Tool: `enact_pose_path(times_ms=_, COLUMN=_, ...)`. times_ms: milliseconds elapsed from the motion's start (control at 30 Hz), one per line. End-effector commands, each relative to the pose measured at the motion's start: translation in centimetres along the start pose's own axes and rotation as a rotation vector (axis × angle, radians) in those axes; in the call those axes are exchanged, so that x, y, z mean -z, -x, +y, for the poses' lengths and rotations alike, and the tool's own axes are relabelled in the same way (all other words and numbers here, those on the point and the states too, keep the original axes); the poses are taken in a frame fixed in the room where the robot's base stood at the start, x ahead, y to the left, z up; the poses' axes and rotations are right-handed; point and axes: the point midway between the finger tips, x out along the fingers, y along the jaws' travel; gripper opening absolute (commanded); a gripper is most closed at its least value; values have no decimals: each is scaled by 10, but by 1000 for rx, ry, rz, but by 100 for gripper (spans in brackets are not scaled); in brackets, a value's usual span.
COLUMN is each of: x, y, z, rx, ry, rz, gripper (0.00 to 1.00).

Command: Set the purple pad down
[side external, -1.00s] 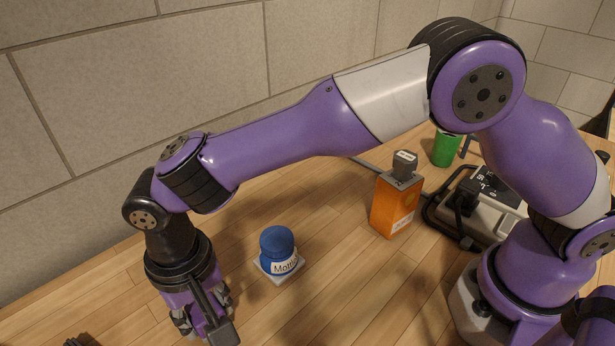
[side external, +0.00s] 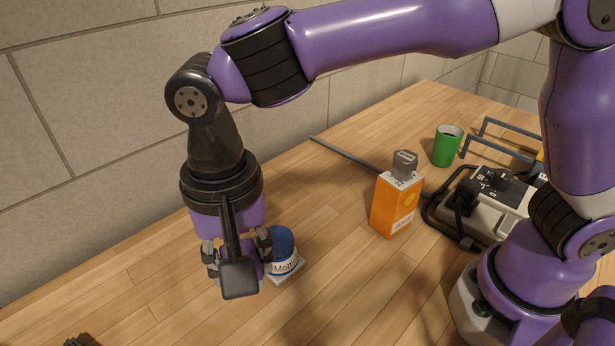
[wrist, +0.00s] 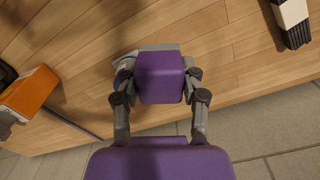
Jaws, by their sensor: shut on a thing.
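The purple pad (wrist: 160,78) is a rounded purple block with a grey edge, held between the two fingers of my gripper (wrist: 159,90) in the wrist view. In the side view my gripper (side external: 238,260) points down, beside and partly in front of the blue jar (side external: 281,245). Only a sliver of the pad (side external: 252,268) shows there, behind the dark wrist camera. The pad's underside and its gap to the table are hidden.
The labelled blue jar stands on a white coaster (side external: 290,275). An orange box (side external: 394,207) with a grey block (side external: 404,164) on top, a green cup (side external: 447,146) and a grey corded device (side external: 490,205) stand right. A brush (wrist: 290,18) lies apart.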

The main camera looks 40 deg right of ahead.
Motion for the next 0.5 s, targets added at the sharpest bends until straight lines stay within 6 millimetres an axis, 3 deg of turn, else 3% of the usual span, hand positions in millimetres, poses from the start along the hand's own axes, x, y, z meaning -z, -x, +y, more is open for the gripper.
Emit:
enact_pose_path(times_ms=33, x=29, y=1, z=16, rx=0, ry=-101, rz=0, gripper=7)
enact_pose_path(times_ms=200, x=109, y=2, z=85, rx=-1, ry=-434, rz=-1, gripper=7)
enact_pose_path(times_ms=333, x=152, y=2, z=149, rx=-1, ry=-686, rz=0, gripper=7)
enact_pose_path(times_ms=500, x=179, y=2, z=225, rx=-2, ry=-952, rz=-1, gripper=7)
